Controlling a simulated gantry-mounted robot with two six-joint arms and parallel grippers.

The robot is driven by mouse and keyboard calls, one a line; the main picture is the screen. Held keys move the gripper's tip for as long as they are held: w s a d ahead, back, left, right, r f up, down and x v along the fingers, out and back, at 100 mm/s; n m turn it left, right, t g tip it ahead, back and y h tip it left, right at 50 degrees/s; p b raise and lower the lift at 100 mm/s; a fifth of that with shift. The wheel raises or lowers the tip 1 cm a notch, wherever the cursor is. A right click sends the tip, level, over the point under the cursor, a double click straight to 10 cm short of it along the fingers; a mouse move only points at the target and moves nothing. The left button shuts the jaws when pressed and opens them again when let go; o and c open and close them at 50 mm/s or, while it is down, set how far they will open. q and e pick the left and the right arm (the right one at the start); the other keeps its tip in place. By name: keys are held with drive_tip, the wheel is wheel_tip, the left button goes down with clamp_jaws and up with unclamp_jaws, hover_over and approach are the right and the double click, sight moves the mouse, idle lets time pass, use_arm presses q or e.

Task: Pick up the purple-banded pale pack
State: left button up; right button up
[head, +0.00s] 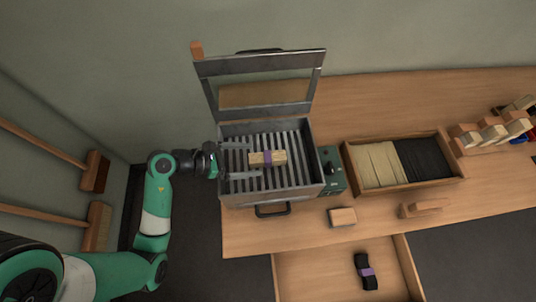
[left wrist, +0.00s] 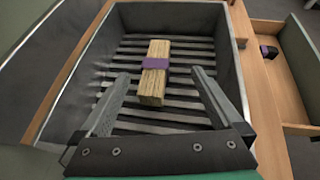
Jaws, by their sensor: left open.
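The purple-banded pale pack (head: 267,158) lies on the slatted rack inside an open metal box (head: 268,197). Its purple band is around its middle. In the left wrist view the pack (left wrist: 155,84) lies lengthwise ahead of my left gripper (left wrist: 154,77), with its near end between the two open fingers. In the head view my left gripper (head: 241,160) reaches over the box's left wall, fingers spread and pointing at the pack. No contact with the pack shows. My right gripper is not in view.
The box's windowed lid (head: 262,70) stands raised at the back. A green control unit (head: 331,170) adjoins the box's right side. A black purple-banded pack (head: 365,270) lies in the open drawer (head: 320,275) below.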

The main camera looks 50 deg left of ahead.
sight(267, 156)
use_arm(q)
drive_tip(key=x, duration=0.1)
drive_tip(key=b+x, duration=0.1)
drive_tip(key=x, duration=0.1)
drive_tip(key=b+x, duration=0.1)
drive_tip(key=shift+w+a+f, duration=0.25)
drive_tip(key=shift+a+f, duration=0.05)
drive_tip(key=shift+f, duration=0.1)
drive_tip(key=shift+w+d, duration=0.1)
drive_tip(key=shift+w, duration=0.2)
drive_tip(key=c, duration=1.6)
